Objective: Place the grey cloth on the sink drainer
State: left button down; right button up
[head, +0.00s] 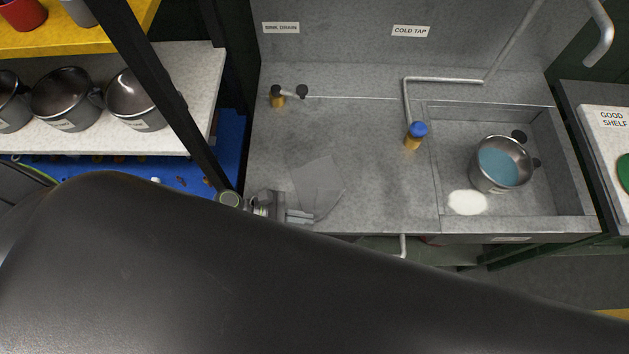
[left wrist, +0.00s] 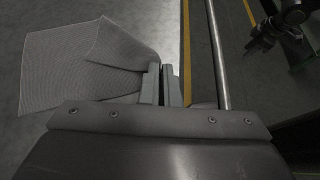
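The grey cloth (head: 322,180) is at the front left of the metal sink drainer (head: 365,150), which lies left of the basin. In the left wrist view the cloth (left wrist: 75,65) spreads to the left of the fingers, with a folded flap. My left gripper (head: 303,215) is at the cloth's near edge, by the drainer's front edge. Its fingers (left wrist: 163,85) are close together with cloth between them. A dark gripper, seemingly my right one (left wrist: 258,40), shows small at the top right of the left wrist view; its fingers are unclear.
The basin (head: 570,165) holds a pot (head: 500,165) with blue liquid. A blue-topped tap (head: 416,135) stands between drainer and basin. A brass fitting (head: 279,97) is at the back left. Pots stand on the white shelf (head: 190,60) at left. My arm covers the foreground.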

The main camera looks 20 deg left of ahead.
pick_arm(q)
jog(key=c, duration=1.2)
grip_release()
jog(key=shift+s+d+r+p, duration=0.1)
jog(key=shift+s+r+p, duration=0.05)
jog(key=shift+r, duration=0.35)
jog(key=shift+s+r+p, duration=0.15)
jog(key=shift+r, duration=0.3)
jog(key=s+r, duration=0.3)
jog(key=r, duration=0.5)
jog(key=shift+s+d, duration=0.2)
jog(key=shift+d, duration=0.25)
